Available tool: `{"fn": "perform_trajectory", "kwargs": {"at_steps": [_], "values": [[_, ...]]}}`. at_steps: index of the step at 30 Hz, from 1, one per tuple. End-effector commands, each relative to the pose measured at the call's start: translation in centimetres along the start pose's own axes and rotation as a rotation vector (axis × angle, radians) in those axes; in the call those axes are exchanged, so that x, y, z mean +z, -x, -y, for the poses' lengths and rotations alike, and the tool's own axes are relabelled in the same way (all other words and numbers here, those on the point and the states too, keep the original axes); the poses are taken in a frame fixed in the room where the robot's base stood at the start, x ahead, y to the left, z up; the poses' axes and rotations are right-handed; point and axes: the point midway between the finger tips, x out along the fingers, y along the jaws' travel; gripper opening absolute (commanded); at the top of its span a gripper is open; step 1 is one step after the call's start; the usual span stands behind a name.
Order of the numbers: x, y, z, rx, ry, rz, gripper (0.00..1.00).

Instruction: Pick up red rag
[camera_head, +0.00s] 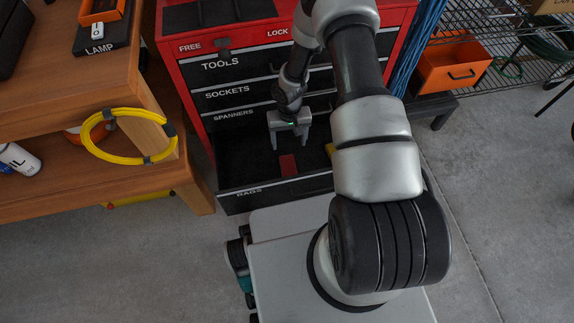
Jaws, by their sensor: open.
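The red rag (288,166) lies as a small dark red patch inside the open bottom drawer (262,189), whose front is lettered RAGS. My gripper (290,141) is open, fingers pointing down, just behind and above the rag over the drawer. No contact between fingers and rag shows, and the exact height gap is hard to tell. A yellow item (329,150) shows at the drawer's right side, partly hidden by my arm.
The red tool chest (196,80) has shut drawers above the open one. An orange bin (452,68) and wire shelf are at right. The right floor is clear.

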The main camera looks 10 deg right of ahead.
Motion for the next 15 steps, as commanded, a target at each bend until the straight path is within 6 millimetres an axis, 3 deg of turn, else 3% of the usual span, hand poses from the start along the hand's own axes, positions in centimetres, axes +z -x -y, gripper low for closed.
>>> {"fn": "perform_trajectory", "kwargs": {"at_steps": [15], "values": [[0.2,-10.4,0.0,0.000,0.000,0.003,0.69]]}}
